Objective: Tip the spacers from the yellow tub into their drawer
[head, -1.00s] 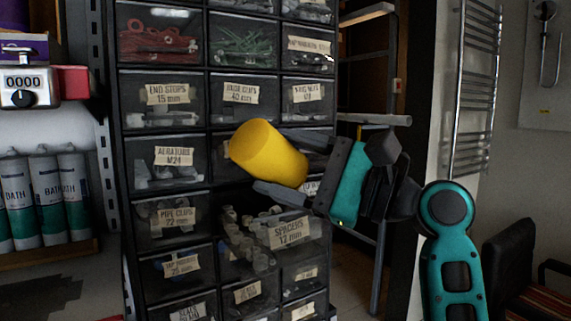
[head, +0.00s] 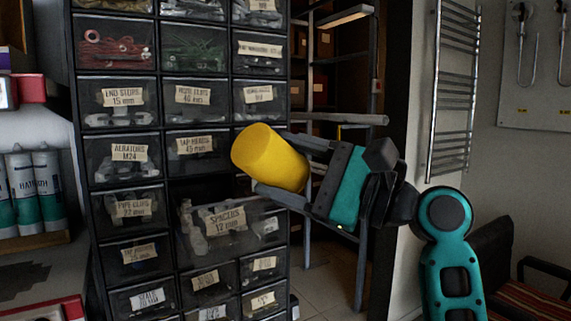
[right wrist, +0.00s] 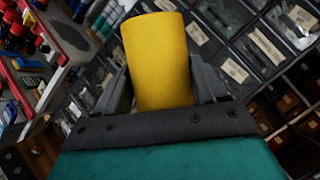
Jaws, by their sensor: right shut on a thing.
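My right gripper (head: 290,168) is shut on the yellow tub (head: 268,158), one finger on each side. The tub is tilted well over, and its end towards the upper left shows as a plain yellow face. I cannot see into it, so its contents are hidden. In the right wrist view the tub (right wrist: 158,55) stands between the two fingers. The spacers drawer (head: 252,233), labelled "SPACERS 12 mm", is pulled out below and left of the tub, apart from it. Pale spacers (head: 192,232) show inside through its clear side. My left gripper is not in view.
The drawer cabinet (head: 72,150) holds several rows of clear labelled drawers, the others apparently shut. A grey metal rack (head: 345,118) stands right of it, behind my gripper. A chrome towel rail (head: 455,90) hangs at the right. White cartridges (head: 48,185) stand at the left.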

